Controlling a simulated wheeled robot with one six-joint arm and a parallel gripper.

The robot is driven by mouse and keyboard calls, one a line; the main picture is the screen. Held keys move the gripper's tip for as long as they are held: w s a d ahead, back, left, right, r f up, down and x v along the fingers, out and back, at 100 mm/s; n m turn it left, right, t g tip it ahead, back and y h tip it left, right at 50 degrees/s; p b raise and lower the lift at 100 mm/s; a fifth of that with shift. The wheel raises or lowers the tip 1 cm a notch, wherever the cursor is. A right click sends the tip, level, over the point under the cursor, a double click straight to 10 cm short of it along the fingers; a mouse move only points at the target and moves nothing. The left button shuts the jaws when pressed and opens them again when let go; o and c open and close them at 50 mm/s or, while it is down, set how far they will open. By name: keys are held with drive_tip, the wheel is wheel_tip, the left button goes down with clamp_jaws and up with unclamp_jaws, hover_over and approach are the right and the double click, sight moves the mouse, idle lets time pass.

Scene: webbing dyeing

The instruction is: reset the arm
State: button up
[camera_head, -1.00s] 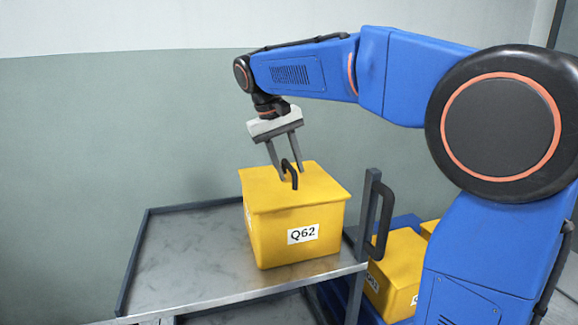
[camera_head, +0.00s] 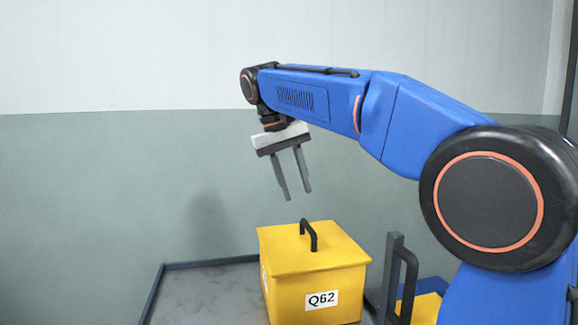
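My gripper (camera_head: 298,195) hangs from the blue arm with its two grey fingers pointing down and apart. It is open and empty, a little above and to the left of the black handle (camera_head: 314,236) in the picture. The handle stands on the lid of a yellow box (camera_head: 282,294) with a white label reading Q62. The box sits upright on the grey cart top (camera_head: 212,292). The gripper does not touch the handle or the box.
The cart has a dark raised rim (camera_head: 210,262) and a black push handle (camera_head: 407,285) right of the box. Another yellow box (camera_head: 425,309) shows partly at the lower right, behind my arm. A plain wall stands behind; the air left of the gripper is free.

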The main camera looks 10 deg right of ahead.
drive_tip(key=v, duration=0.5)
drive_tip(key=s+d+f+t+y, duration=0.2)
drive_tip(key=s+d+f, duration=0.7)
drive_tip(key=s+f, duration=0.45)
drive_tip(key=s+d+f+t, duration=0.1)
drive_tip(key=s+f, duration=0.6)
drive_tip(key=f, duration=0.3)
drive_tip(key=s+d+f+t+y, duration=0.1)
drive_tip(key=s+d+f, duration=0.1)
drive_tip(key=s+f, duration=0.6)
wheel_tip(320, 180, down, 3)
drive_tip(key=shift+s+f+t, duration=0.2)
drive_tip(key=shift+s+t, duration=0.05)
drive_tip(key=shift+t, duration=0.15)
